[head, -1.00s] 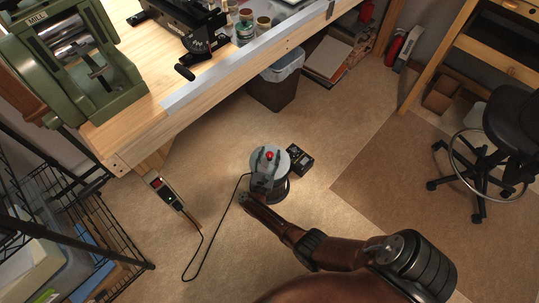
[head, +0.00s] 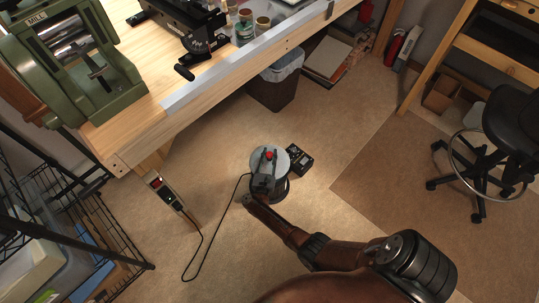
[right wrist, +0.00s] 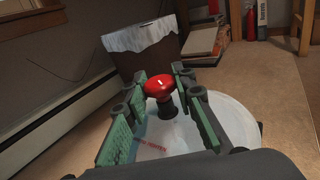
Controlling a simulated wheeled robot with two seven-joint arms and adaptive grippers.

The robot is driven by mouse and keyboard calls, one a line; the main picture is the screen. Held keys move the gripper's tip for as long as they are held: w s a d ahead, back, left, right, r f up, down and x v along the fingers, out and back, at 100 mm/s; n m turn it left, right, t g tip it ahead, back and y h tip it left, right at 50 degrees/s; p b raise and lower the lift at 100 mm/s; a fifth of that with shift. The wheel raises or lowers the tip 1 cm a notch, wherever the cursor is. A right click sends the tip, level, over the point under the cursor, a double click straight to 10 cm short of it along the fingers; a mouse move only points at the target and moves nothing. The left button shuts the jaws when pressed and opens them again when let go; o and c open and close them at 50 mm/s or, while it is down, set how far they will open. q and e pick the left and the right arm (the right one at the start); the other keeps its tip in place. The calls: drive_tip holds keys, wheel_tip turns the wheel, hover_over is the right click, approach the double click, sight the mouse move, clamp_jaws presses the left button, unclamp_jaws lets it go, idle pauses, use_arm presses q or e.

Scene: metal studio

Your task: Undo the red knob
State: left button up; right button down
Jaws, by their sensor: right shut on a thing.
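The red knob (right wrist: 160,86) stands on a dark stem above the white round top (right wrist: 238,117) of a small machine on the floor. In the head view the red knob (head: 268,155) sits over the pale round top (head: 284,160). My right gripper (head: 267,161) reaches it from the front. In the right wrist view my right gripper (right wrist: 162,80) has its green-padded fingers on both sides of the knob and is shut on it. The fingers hide part of the machine top. My left gripper is not in view.
A dark control box (head: 299,159) lies right of the machine. A black cable (head: 204,262) runs across the floor to a power strip (head: 163,190). A bin (head: 274,88) stands under the workbench (head: 150,118). A wire rack (head: 90,225) is at left.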

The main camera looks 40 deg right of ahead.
drive_tip(key=shift+s+d+n+t+y, duration=0.1)
drive_tip(key=shift+s+n+t+y, duration=0.05)
drive_tip(key=shift+n+t+y, duration=0.95)
drive_tip(key=shift+f+n+t+y, duration=0.1)
drive_tip(key=shift+n+t+y, duration=0.6)
drive_tip(key=shift+t+y, duration=0.1)
drive_tip(key=n+t+y+b, duration=0.2)
drive_tip(key=y, duration=0.2)
drive_tip(key=shift+n, duration=0.4)
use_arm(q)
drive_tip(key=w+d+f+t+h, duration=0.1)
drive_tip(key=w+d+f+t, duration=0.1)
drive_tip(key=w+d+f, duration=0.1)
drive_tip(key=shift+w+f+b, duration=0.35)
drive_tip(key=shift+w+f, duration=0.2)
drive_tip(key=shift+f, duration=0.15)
use_arm(e)
drive_tip(key=shift+n+y, duration=0.3)
drive_tip(key=shift+y, duration=0.3)
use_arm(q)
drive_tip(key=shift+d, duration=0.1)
use_arm(e)
drive_tip(key=shift+t, duration=0.3)
drive_tip(key=c, duration=1.6)
unclamp_jaws()
drive_tip(key=shift+a, duration=0.2)
